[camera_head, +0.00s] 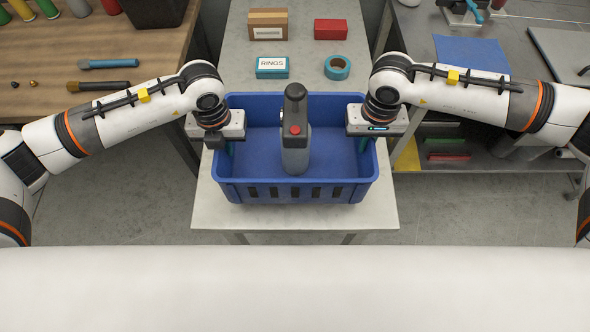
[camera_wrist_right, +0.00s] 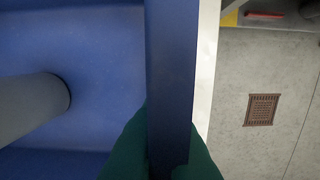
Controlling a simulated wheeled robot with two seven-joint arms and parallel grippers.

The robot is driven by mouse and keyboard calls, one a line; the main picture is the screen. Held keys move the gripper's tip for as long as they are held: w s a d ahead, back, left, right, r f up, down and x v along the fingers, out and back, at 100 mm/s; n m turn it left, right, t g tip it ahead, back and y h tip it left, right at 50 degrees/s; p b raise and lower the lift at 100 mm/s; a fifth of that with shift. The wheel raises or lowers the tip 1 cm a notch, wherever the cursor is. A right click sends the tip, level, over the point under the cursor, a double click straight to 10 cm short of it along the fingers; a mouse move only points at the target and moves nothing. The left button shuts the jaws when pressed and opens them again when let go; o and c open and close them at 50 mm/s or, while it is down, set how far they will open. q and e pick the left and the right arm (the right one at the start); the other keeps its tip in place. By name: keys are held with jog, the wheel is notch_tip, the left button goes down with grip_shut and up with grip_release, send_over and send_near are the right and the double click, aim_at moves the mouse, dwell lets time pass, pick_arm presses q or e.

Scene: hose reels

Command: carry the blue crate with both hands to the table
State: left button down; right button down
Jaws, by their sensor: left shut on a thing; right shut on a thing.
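The blue crate (camera_head: 345,192) is upright over the near part of the white table (camera_head: 212,208) in the head view; I cannot tell whether it touches the top. A grey tool with a red button (camera_head: 296,150) stands inside it. My left gripper (camera_head: 222,145) is shut on the crate's left wall. My right gripper (camera_head: 365,142) is shut on its right wall. In the right wrist view, the green fingertips (camera_wrist_right: 168,150) clasp the crate's wall (camera_wrist_right: 172,70) from both sides, and a grey cylinder lies in view inside the crate.
Farther back on the white table are a cardboard box (camera_head: 267,24), a red box (camera_head: 330,29), a RINGS box (camera_head: 272,67) and a teal tape roll (camera_head: 337,67). A wooden bench (camera_head: 40,100) stands left, a grey workbench (camera_head: 500,55) right. A floor drain (camera_wrist_right: 262,109) shows.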

aim_at(232, 163)
pick_arm(q)
jog(key=shift+f, duration=0.1)
pick_arm(e)
jog(key=shift+f, duration=0.1)
